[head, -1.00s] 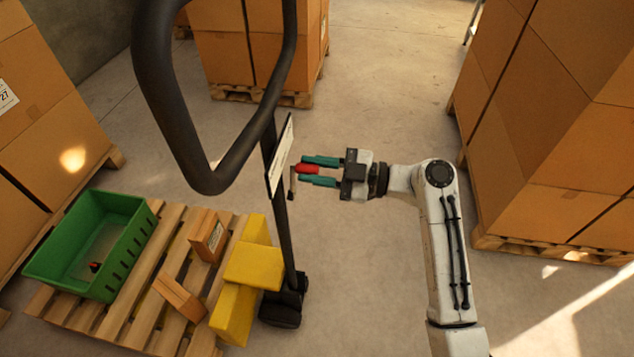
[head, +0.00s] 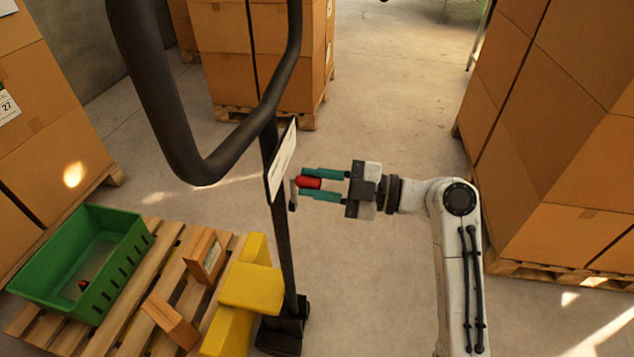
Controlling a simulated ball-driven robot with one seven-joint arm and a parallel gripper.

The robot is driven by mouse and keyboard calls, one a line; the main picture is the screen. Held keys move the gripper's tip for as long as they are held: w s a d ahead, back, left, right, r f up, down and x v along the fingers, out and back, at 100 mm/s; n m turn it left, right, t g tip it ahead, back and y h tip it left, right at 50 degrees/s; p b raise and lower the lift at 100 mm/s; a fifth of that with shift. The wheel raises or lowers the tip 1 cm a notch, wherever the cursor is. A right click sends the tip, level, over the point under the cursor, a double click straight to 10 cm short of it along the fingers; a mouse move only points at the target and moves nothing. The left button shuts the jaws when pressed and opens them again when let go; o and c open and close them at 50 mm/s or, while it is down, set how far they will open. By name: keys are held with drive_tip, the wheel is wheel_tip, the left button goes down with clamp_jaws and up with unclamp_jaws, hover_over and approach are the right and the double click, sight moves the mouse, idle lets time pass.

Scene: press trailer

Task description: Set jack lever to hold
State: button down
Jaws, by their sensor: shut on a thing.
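The jack lever (head: 309,182) has a red grip and sticks out to the right from beside the white label plate (head: 282,160) on the jack's dark upright post. A small grey metal piece (head: 293,194) shows at the red grip's left end. My gripper (head: 318,184) comes from the right with teal fingers, one above and one below the red grip, and is shut on it. The black loop handle (head: 195,165) of the jack stands at the upper left. Lettering on the plate is too small to read.
Stacked cartons stand on the left, at the back (head: 235,60) and on the right (head: 560,150). The floor (head: 390,110) between them is clear.

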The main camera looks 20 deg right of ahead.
drive_tip(key=c, duration=0.9)
unclamp_jaws()
drive_tip(key=v, duration=1.1)
drive_tip(key=shift+f, duration=0.1)
